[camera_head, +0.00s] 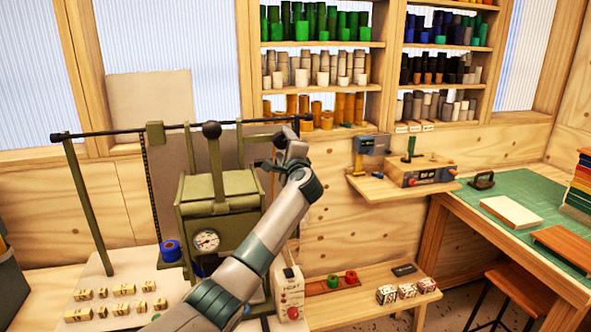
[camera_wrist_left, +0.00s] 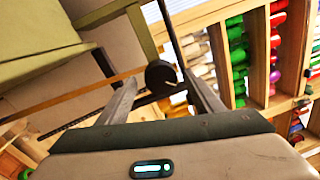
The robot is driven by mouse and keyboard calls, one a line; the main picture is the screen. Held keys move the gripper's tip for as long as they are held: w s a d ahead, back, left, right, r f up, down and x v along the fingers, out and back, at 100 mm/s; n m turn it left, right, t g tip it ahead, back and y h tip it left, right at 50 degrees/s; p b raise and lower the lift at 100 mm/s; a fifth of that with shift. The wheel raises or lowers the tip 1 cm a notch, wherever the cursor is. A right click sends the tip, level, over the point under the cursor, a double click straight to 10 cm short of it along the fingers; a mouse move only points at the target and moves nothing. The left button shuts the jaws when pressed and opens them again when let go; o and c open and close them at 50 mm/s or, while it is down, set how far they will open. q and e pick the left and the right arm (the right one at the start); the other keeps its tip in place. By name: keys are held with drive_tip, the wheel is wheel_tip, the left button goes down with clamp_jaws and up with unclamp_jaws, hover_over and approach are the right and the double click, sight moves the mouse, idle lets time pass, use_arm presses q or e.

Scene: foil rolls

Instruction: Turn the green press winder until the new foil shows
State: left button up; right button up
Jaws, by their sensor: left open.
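The green press (camera_head: 218,205) with a round gauge stands at the left of the head view. A black ball knob (camera_head: 281,138) shows beside its upper right, close to my left gripper (camera_head: 270,162). In the left wrist view a black ball knob (camera_wrist_left: 160,74) on a dark rod appears between the tips of my open left gripper (camera_wrist_left: 161,82). I cannot tell whether the fingers touch it. Another black knob (camera_head: 211,130) tops the press. My left arm covers the press's lower right. Which foil shows is hidden. My right gripper is not in view.
A blue roll (camera_head: 170,251) sits at the press's left side. Several small labelled blocks (camera_head: 115,290) lie on the pale bench top. A low wooden bench (camera_head: 355,305) carries a red and a green roll. Shelves of coloured rolls (camera_head: 320,60) stand behind; a green-topped desk (camera_head: 535,190) stands right.

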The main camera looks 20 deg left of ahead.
use_arm(q)
drive_tip(key=b+v, duration=0.5)
drive_tip(key=v, duration=1)
drive_tip(key=shift+s+d, duration=0.2)
drive_tip(key=shift+d, duration=0.1)
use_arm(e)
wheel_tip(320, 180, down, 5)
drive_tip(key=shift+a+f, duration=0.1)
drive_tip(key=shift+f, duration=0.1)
use_arm(q)
drive_tip(key=shift+r, duration=0.15)
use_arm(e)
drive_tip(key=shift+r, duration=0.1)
